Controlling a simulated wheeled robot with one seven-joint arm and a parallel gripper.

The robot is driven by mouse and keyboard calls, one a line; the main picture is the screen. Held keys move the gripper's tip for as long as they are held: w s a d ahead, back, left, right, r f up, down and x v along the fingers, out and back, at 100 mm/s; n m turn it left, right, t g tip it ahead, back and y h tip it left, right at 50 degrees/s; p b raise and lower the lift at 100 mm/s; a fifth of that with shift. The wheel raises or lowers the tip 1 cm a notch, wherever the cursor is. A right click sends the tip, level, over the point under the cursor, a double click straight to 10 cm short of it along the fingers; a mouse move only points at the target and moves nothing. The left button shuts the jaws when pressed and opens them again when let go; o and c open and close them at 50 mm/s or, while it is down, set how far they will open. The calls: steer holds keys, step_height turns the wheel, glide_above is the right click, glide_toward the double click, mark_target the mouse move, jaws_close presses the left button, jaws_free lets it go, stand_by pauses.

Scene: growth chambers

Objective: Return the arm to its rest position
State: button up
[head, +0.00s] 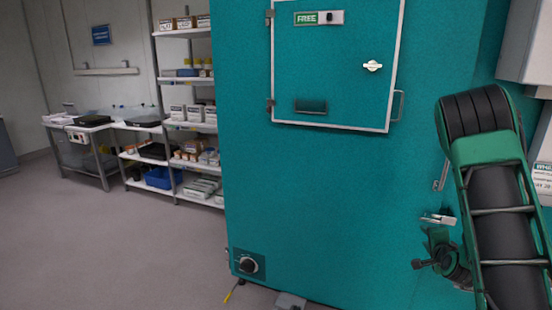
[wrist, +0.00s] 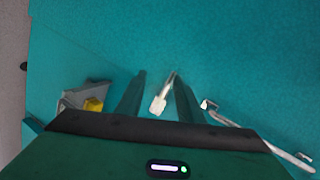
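My arm (head: 495,200) shows at the right of the head view, with black and green links, bent and reaching down past the teal chamber (head: 330,200). In the wrist view my gripper (wrist: 158,76) has two dark fingers standing apart, pointing at a teal surface. A small white piece (wrist: 159,103) shows between the fingers, close to the right one. I cannot tell whether it touches them; it looks like a fitting on the teal surface.
The chamber door (head: 335,70) is closed, with a FREE label (head: 307,18) and white latch (head: 372,66). A white bar handle (wrist: 255,135) lies right of my fingers; a grey and yellow part (wrist: 92,104) lies left. Shelves (head: 185,80) stand behind; floor at left is clear.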

steer(key=s+a+r+n+g+y, duration=0.1)
steer(key=s+a+r+n+g, duration=0.2)
steer(key=s, duration=1.1)
steer(key=s+a+r+n+g+y, duration=0.1)
steer(key=s+a+r+n+g, duration=0.2)
steer(key=s, duration=1.1)
steer(key=s+a+r+n+g+y, duration=0.2)
steer(key=s+a+r+n+g, duration=0.2)
steer(key=s, duration=1.1)
step_height(320, 180, up, 3)
steer(key=n+g, duration=0.1)
steer(key=g, duration=0.2)
steer(key=shift+n, duration=0.4)
